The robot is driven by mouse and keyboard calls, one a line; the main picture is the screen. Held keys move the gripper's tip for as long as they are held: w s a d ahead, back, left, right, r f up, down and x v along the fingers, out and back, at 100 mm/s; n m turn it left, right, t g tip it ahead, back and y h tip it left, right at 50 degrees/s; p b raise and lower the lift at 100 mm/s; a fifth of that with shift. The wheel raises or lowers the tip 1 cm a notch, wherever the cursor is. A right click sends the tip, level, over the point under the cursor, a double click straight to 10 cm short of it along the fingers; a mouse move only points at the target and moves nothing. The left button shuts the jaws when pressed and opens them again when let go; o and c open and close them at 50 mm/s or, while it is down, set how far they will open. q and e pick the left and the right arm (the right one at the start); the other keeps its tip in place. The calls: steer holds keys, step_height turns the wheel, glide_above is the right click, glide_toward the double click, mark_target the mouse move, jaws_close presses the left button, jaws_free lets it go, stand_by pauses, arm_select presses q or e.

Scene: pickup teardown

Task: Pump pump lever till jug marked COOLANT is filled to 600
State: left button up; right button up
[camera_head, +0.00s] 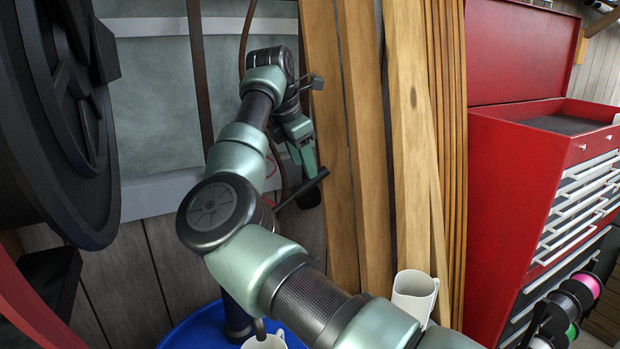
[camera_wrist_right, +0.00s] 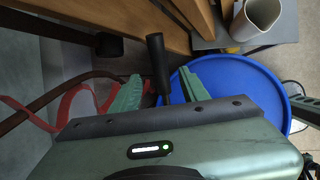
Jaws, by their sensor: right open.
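The pump lever shows as a black bar with a grip end (camera_head: 303,188) beside my right gripper (camera_head: 309,168); the pump body is mostly hidden behind my arm. In the right wrist view, the lever's black grip (camera_wrist_right: 157,60) lies between the two spread green fingers of my right gripper (camera_wrist_right: 160,80), with gaps on both sides. A white jug (camera_head: 414,290) stands by the wooden planks; a white jug also shows in the right wrist view (camera_wrist_right: 258,18). Another white vessel (camera_head: 264,342) is cut off at the bottom. No COOLANT mark or fill level is readable. My left gripper is out of view.
A blue drum (camera_head: 188,329) stands below my right arm. Tall wooden planks (camera_head: 365,150) lean just right of the gripper. A red tool cabinet (camera_head: 500,200) stands at right, with spools before it. A large dark wheel-like thing (camera_head: 60,120) fills the left.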

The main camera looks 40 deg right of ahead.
mark_target(310, 182)
steer(key=p+x, duration=0.2)
steer(key=x, duration=0.4)
steer(key=shift+d+f, duration=0.1)
steer(key=shift+d, duration=0.05)
steer(key=shift+d+f, duration=0.1)
steer(key=shift+f, duration=0.35)
jaws_close()
steer(key=shift+w+r, duration=0.1)
stand_by(0.7)
